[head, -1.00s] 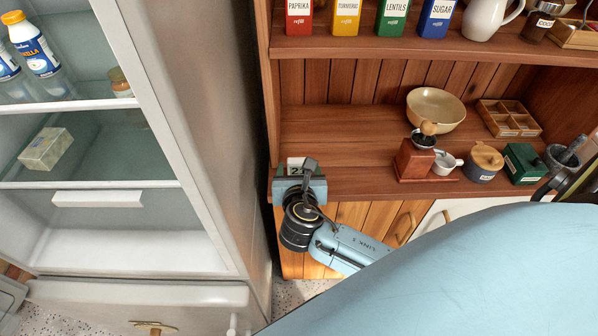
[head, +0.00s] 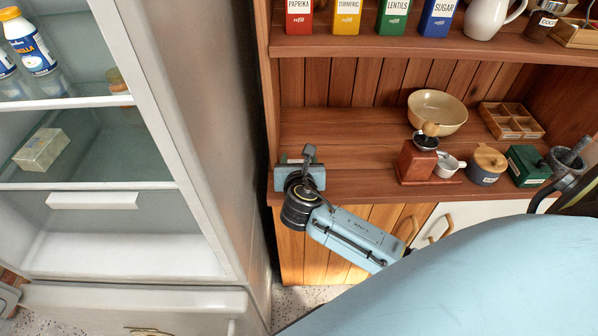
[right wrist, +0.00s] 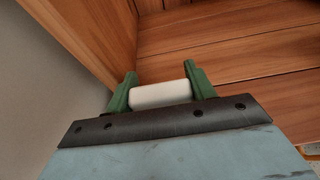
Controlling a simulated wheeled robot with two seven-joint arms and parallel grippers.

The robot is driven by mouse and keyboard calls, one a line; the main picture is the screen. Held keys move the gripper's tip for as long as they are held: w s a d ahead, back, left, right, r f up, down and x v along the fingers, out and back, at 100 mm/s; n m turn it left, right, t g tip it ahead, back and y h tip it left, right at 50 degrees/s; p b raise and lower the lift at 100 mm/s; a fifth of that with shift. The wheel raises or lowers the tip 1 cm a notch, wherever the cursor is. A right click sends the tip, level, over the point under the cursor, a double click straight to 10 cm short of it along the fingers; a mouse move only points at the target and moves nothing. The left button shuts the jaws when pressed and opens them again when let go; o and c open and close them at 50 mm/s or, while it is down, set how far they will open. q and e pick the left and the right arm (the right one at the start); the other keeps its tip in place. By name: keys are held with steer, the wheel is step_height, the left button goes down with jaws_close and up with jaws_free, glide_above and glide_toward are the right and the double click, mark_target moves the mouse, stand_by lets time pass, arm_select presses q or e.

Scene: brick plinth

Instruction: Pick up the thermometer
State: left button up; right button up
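The thermometer, a small white block (right wrist: 160,95), sits between the two green fingers of my right gripper (right wrist: 158,91) in the right wrist view. Both fingers meet its ends, so the gripper looks shut on it. In the head view my right gripper (head: 296,160) is at the left front end of the wooden shelf, and its own wrist hides the thermometer. I cannot tell whether the thermometer is clear of the shelf board. My left gripper is not in view.
The shelf (head: 345,160) is bare right of the gripper, up to a coffee grinder (head: 417,163) and a bowl (head: 437,110). The shelf's side panel and the open fridge (head: 200,150) are close on the left. Tins (head: 345,15) stand on the shelf above.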

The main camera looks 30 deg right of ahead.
steer(key=shift+c, duration=0.8)
